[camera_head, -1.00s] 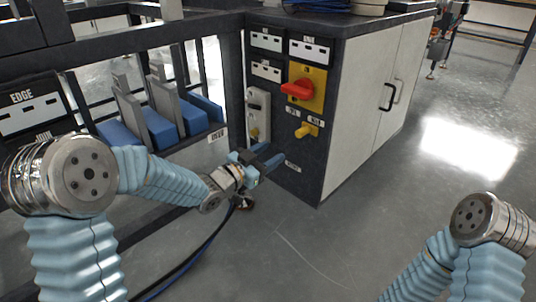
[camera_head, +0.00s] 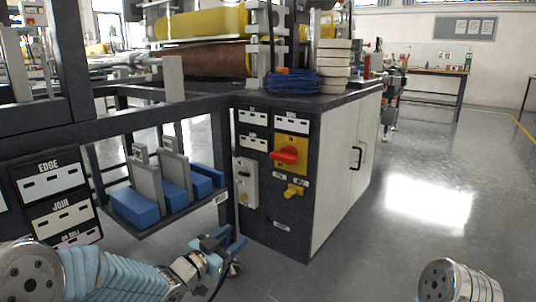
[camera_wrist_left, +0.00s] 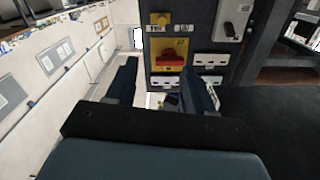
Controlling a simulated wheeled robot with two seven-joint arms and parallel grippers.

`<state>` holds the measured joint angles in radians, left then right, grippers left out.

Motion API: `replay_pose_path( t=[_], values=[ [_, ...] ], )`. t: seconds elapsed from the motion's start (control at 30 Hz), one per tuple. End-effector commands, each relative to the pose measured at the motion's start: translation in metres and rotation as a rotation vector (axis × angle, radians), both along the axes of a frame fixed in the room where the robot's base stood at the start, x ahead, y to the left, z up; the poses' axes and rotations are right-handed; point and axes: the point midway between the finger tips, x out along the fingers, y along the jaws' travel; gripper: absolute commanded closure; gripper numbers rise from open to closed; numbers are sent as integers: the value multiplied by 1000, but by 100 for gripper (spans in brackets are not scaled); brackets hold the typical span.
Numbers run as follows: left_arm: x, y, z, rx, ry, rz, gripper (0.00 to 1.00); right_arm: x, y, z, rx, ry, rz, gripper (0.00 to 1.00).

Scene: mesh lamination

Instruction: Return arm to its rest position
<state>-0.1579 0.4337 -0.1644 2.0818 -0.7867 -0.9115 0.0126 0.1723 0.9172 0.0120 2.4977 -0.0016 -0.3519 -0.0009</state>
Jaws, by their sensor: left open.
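My left arm comes in from the lower left in the head view. My left gripper (camera_head: 232,243) is low in front of the dark cabinet, to the left of its base. Its jaws are apart with nothing visible between them. In the left wrist view the two dark fingers (camera_wrist_left: 160,88) are spread, with the cabinet's control panel beyond them. My right arm shows only as a metal joint at the lower right of the head view, and its gripper is out of frame.
The cabinet (camera_head: 345,165) has a red rotary switch (camera_head: 288,155) and a yellow knob (camera_head: 294,190). Blue blocks (camera_head: 135,207) sit on a low shelf at left. Blue cable (camera_head: 290,83) lies on the cabinet top. The floor (camera_head: 410,225) at right is clear.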

Motion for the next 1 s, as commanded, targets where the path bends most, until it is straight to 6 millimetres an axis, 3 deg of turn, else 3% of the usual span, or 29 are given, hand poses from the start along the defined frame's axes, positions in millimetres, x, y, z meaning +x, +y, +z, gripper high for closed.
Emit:
replay_pose_path(
  t=[0.27,0.43,0.67,0.77,0.87,1.0],
  values=[
    [-1,5,-38,-8,108,41,47,0,0,0,0,0,0,100],
    [-6,10,-74,-14,214,81,47,0,0,0,0,0,0,100],
    [-27,20,-153,-28,453,165,47,0,0,0,0,0,0,100],
    [-48,25,-198,-34,599,213,47,0,0,0,0,0,0,100],
    [-81,31,-250,-42,785,272,47,0,0,0,0,0,0,100],
    [-152,35,-324,-52,1101,364,47,0,0,0,0,0,0,100]
  ],
)
